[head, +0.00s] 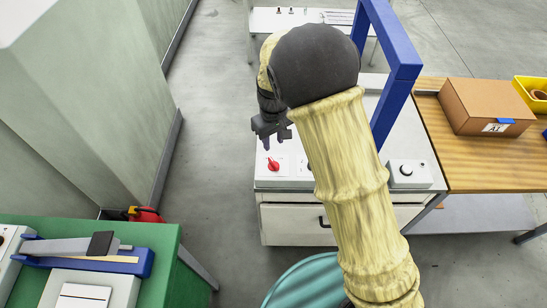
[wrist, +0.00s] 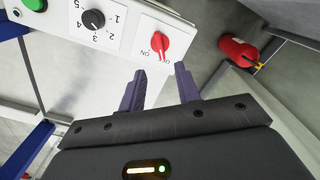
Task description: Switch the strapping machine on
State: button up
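The strapping machine (head: 402,135) has a pale top, a blue arch (head: 401,68) and a front control panel. On the panel is a red rotary switch (head: 273,163). The wrist view shows this red switch (wrist: 158,43) just beyond the fingertips, with upside-down ON and OFF lettering beside it. I cannot tell for sure which mark it points to. My gripper (head: 274,141) hangs just above and behind the red switch in the head view. In the wrist view my gripper (wrist: 160,75) is open and empty, its two dark fingers apart and not visibly touching the switch.
Beside the switch are a black numbered dial (wrist: 94,19) and a green button (wrist: 34,5). A wooden table with a cardboard box (head: 490,106) adjoins on the right. A green bench (head: 165,245) is front left. A red extinguisher (wrist: 238,52) stands by the wall.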

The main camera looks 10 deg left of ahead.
aim_at(274, 162)
notch_tip(274, 162, down, 10)
jog(key=shift+p, duration=0.55)
grip_shut()
